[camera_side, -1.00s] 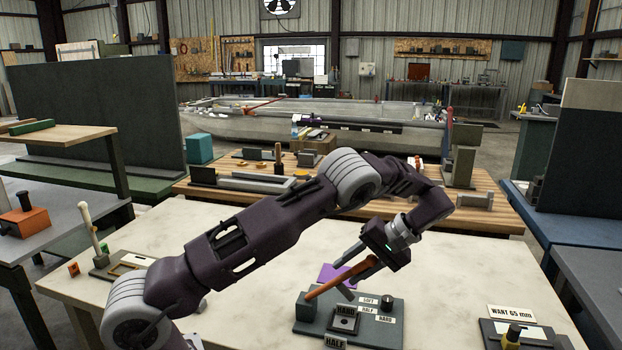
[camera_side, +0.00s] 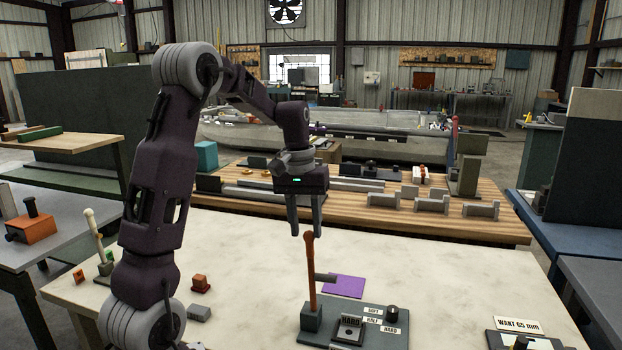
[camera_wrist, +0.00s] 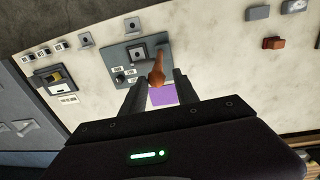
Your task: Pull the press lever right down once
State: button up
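The press lever (camera_side: 310,280) is an orange-brown bar standing nearly upright from a dark block on the grey press base (camera_side: 350,330). A dark stub sticks out from its right side. In the wrist view the lever (camera_wrist: 157,70) shows end-on, ahead of the fingertips. My gripper (camera_side: 306,232) points down over the lever's top end, with its two fingers apart. The wrist view also shows the gripper (camera_wrist: 157,88) open with nothing clamped. Whether a finger touches the lever top, I cannot tell.
Labels SOFT, HALF and HARD and a black knob (camera_side: 392,313) sit on the base. A purple sheet (camera_side: 344,286) lies behind it. A small orange-brown block (camera_side: 200,284) and a grey block (camera_side: 198,313) lie left.

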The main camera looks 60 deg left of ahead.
notch_tip(320, 180, up, 9)
jog(key=s+d+r+m, duration=0.2)
jog(key=d+r, duration=0.2)
jog(key=d, duration=0.3)
jog(key=shift+s+t, duration=0.2)
jog(key=shift+t, duration=0.2)
jog(key=shift+r, duration=0.1)
